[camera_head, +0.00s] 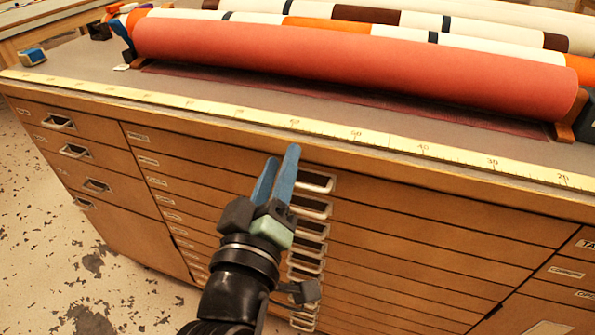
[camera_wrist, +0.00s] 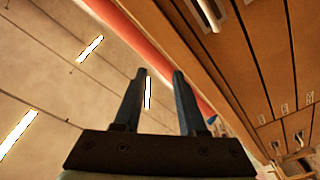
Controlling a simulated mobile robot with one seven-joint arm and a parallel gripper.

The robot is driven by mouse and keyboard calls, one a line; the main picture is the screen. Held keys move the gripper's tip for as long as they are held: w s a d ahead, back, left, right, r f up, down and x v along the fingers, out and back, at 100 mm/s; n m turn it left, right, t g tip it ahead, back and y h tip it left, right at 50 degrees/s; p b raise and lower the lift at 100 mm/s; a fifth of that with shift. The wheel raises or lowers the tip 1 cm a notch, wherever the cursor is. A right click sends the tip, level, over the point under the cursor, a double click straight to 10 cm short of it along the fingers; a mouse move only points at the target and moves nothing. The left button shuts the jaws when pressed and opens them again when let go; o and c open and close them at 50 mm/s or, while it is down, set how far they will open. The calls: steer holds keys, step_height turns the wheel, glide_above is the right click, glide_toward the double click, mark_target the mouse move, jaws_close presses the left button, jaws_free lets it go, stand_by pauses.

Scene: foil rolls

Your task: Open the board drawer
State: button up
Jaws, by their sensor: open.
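A wooden cabinet (camera_head: 200,135) has a middle bank of several wide, shallow drawers (camera_head: 420,215), all shut. Metal pull handles run down its centre; the top handle (camera_head: 317,181) is just right of my fingertips. Small labels sit along the drawers' left ends, too small to read, so I cannot tell which is the board drawer. My gripper (camera_head: 281,154) is open and empty, in front of the upper cabinet front near the top handle. In the wrist view my gripper (camera_wrist: 160,73) points upward past the cabinet edge, with a handle (camera_wrist: 208,14) above right.
A red roll (camera_head: 350,60) and other rolls lie on the cabinet top. A yellow measuring strip (camera_head: 230,112) runs along its front edge. A left bank has drawers with handles (camera_head: 75,151); a right bank has labelled drawers (camera_head: 565,272). The floor (camera_head: 60,250) at left is clear.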

steer(key=s+a+f+n+g+p, duration=0.1)
steer(key=s+f+n+g+p, duration=0.25)
steer(key=f, duration=0.45)
steer(key=n+h+p, duration=0.1)
steer(key=n+p, duration=0.1)
steer(key=n, duration=0.2)
glide_toward(302, 213)
steer(key=b+x, duration=0.1)
steer(key=x, duration=0.8)
steer(key=shift+s, duration=0.1)
jaws_close()
stand_by(0.4)
